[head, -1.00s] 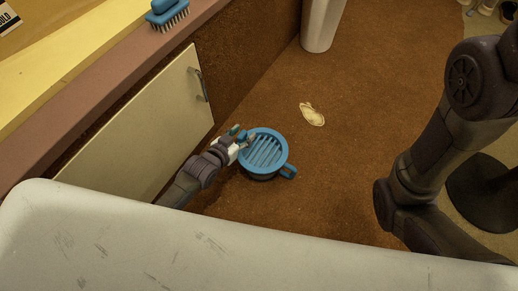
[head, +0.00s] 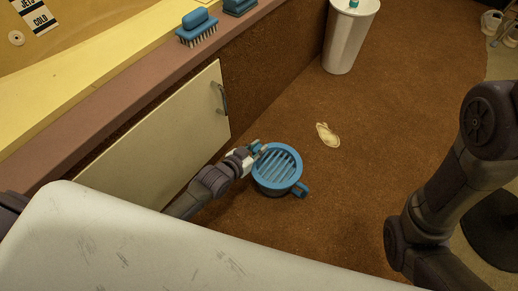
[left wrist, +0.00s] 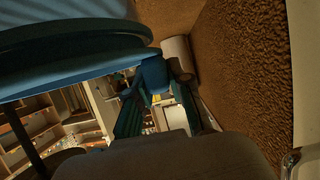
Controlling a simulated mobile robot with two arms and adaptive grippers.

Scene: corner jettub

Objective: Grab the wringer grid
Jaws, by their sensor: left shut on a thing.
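The wringer grid (head: 279,168) is a round blue ring with parallel slats and a lug on either side. It shows in the middle of the head view, low over the brown floor. My left gripper (head: 256,151) is at its upper left side, shut on the lug there. In the left wrist view, the blue lug (left wrist: 154,75) lies between the fingers, and the grid's rim (left wrist: 70,57) fills the upper left. What lies beneath the grid is mostly hidden, and I cannot tell whether it is raised. My right gripper is out of view.
A pale cabinet door (head: 160,140) stands left of my left arm. A white bin (head: 347,38) stands at the back, and a pale flat thing (head: 328,134) lies on the floor. A blue brush (head: 198,28) sits on the ledge. A white edge (head: 180,240) spans the front.

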